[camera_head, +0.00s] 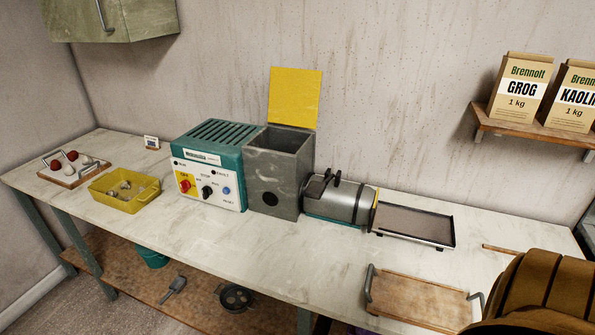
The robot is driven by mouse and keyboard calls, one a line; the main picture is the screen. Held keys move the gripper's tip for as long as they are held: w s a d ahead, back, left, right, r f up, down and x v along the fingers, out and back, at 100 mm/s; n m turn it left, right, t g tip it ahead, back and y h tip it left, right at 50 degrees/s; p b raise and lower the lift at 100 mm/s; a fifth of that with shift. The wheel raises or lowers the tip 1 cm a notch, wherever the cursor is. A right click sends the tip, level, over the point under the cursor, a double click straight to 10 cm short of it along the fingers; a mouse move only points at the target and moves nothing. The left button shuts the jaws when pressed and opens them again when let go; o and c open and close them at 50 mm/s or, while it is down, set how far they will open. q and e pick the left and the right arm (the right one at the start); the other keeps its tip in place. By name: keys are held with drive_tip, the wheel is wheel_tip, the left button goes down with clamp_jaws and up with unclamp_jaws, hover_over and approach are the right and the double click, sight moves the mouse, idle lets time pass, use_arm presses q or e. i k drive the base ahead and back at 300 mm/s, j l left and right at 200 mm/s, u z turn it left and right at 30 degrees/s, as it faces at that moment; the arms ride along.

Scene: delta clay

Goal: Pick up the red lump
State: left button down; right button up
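Two dark red lumps lie on a small wooden board with metal handles (62,179) at the far left end of the bench. One red lump (55,165) is at the board's left side and the other red lump (72,156) is near its back. Pale lumps (86,160) lie beside them. I cannot tell which red lump the task means. Neither of my grippers is in view.
A yellow tray (127,205) with several greyish lumps stands right of the board. A teal control box (215,147), a grey hopper with raised yellow lid (277,178), a barrel (340,203) and a flat tray (415,223) follow. An empty wooden board (420,299) lies front right.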

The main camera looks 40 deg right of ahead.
sight(55, 164)
drive_tip(key=l+z, duration=0.15)
drive_tip(key=z, duration=0.9)
drive_tip(key=u, duration=1.25)
drive_tip(key=i+j+u, duration=0.15)
drive_tip(key=i, duration=0.15)
drive_tip(key=i+u, duration=0.15)
drive_tip(key=i+j+u, duration=0.1)
drive_tip(key=i, duration=0.85)
drive_tip(key=i+j+u, duration=0.15)
drive_tip(key=i, duration=0.75)
drive_tip(key=i+j+z, duration=0.1)
drive_tip(key=i+z, duration=0.4)
drive_tip(key=i+j+z, duration=0.45)
drive_tip(key=i+l, duration=0.05)
drive_tip(key=l, duration=0.05)
